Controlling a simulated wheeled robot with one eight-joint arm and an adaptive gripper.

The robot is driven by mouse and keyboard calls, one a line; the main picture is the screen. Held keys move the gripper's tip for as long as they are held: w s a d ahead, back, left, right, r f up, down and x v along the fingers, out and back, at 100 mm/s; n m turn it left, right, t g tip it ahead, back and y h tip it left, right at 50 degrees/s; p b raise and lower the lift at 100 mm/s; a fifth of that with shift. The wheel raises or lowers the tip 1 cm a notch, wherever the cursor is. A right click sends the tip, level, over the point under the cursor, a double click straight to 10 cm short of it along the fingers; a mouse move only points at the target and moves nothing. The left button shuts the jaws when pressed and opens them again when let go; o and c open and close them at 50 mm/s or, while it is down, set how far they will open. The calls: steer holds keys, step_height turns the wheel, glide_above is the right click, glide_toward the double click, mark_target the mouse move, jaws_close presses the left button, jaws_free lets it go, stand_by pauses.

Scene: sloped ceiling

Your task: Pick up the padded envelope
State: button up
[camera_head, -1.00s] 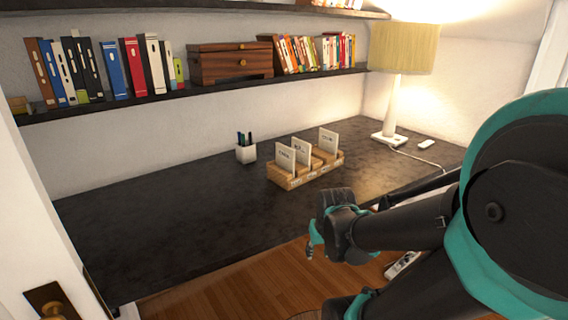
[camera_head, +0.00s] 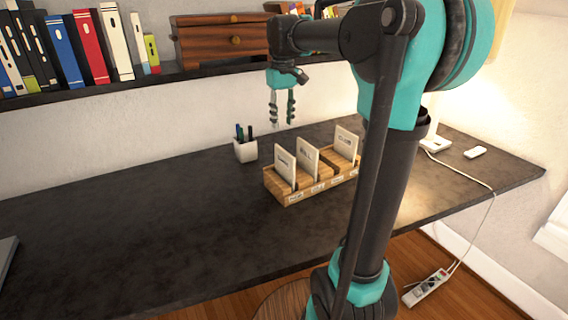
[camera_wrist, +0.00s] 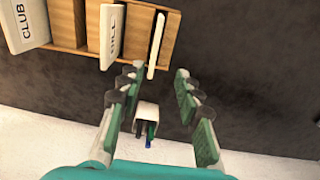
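I cannot make out a thing that is surely the padded envelope. Three pale flat pieces stand upright in a wooden slotted holder (camera_head: 285,199) on the dark desk: a left one (camera_head: 284,167), a middle one (camera_head: 307,160) marked with what reads as "BILL", and a right one (camera_head: 346,143) marked "CLUB". In the wrist view, the left one (camera_wrist: 156,46) shows edge-on, nearest my gripper. My gripper (camera_head: 282,121) points down above the desk, behind and above the holder. It is open and empty, its fingers (camera_wrist: 156,82) spread apart in the wrist view.
A white pen cup (camera_head: 246,150) stands left of the holder and shows between my fingers in the wrist view. A shelf (camera_head: 150,77) with books and a wooden box runs above the desk. A grey flat edge (camera_head: 7,258) shows at far left. The desk's left half is clear.

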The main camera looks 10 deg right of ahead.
glide_toward(285, 162)
steer(key=f, duration=0.3)
steer(key=w+f, duration=0.1)
steer(key=f, duration=0.1)
steer(key=shift+w+a+f, duration=0.1)
steer(key=shift+a+f, duration=0.2)
steer(key=shift+f, duration=0.05)
steer(key=shift+d+f, duration=0.2)
steer(key=shift+f, duration=1.15)
steer(key=shift+d+f, duration=0.15)
steer(key=shift+f, duration=1.2)
jaws_close()
